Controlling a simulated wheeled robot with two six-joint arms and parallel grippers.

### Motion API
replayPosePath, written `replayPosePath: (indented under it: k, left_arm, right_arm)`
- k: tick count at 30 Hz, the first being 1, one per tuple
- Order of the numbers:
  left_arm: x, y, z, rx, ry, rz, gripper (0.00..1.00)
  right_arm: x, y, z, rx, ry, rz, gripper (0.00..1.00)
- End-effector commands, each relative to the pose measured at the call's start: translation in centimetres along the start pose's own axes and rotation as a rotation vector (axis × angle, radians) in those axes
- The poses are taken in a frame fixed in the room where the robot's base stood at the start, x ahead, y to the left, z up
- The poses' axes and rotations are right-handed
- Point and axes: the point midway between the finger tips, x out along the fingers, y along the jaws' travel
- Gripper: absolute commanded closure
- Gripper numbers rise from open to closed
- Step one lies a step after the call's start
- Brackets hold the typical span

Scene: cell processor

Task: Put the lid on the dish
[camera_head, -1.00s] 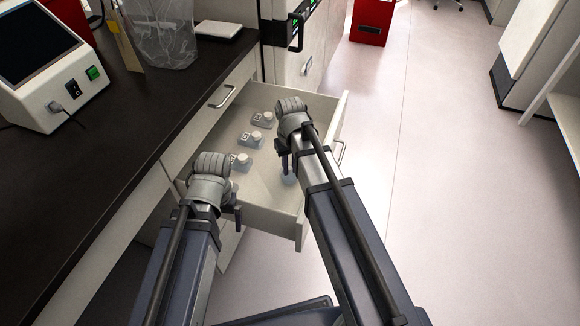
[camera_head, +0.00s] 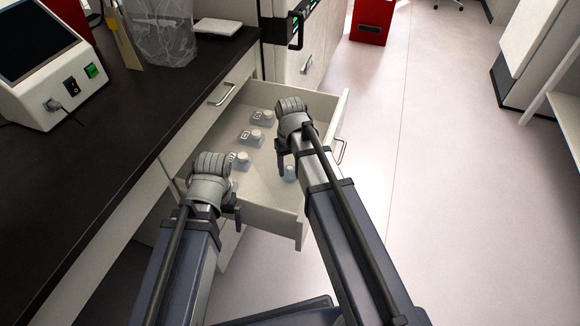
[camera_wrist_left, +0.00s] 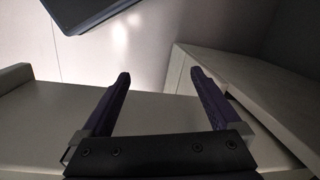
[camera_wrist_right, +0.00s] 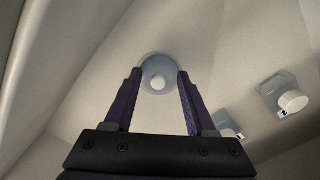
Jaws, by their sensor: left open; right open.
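A round, clear bluish piece with a white knob (camera_wrist_right: 159,82) lies on the floor of the open drawer. It also shows in the head view (camera_head: 290,172), partly beside my right gripper. I cannot tell whether it is the dish, the lid or both. My right gripper (camera_wrist_right: 160,72) is open, and in its wrist view the fingertips frame this piece from above; whether they touch it is unclear. My left gripper (camera_wrist_left: 158,77) is open and empty near the drawer's front left part. In the head view its fingers (camera_head: 238,215) are partly hidden by the wrist.
Several small clear containers with white caps, one of them here (camera_head: 255,136), stand in a row along the drawer's left side. The drawer walls (camera_head: 318,103) surround both work area and pieces. A dark counter (camera_head: 120,130) with a device (camera_head: 45,75) lies left.

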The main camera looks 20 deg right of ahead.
Motion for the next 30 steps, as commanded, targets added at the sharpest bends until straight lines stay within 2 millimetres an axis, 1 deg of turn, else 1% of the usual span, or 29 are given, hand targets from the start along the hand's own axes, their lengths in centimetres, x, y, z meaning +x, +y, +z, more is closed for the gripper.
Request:
replayPosePath:
  k: [5,10,14,24,27,30]
  left_arm:
    - [-0.2,0.0,0.0,0.0,0.0,0.0,0.03]
    - [-1.1,-0.1,0.1,0.0,0.0,0.0,0.03]
    - [-2.5,-0.2,0.1,0.0,0.0,0.0,0.03]
    - [-6.9,-0.7,0.4,0.0,0.0,0.0,0.03]
    - [-7.7,-0.7,0.5,0.0,0.0,0.0,0.03]
    - [-7.9,-0.8,0.5,0.0,0.0,0.0,0.03]
  right_arm:
    - [-0.2,0.0,0.0,0.0,0.0,0.0,0.44]
    - [-1.1,0.0,0.0,0.0,0.0,0.0,0.44]
    - [-2.5,0.0,0.0,0.0,0.0,0.0,0.44]
    - [-7.0,0.0,0.0,0.0,0.0,0.0,0.44]
    - [-7.7,0.0,0.0,0.0,0.0,0.0,0.44]
    - [-7.9,0.0,0.0,0.0,0.0,0.0,0.44]
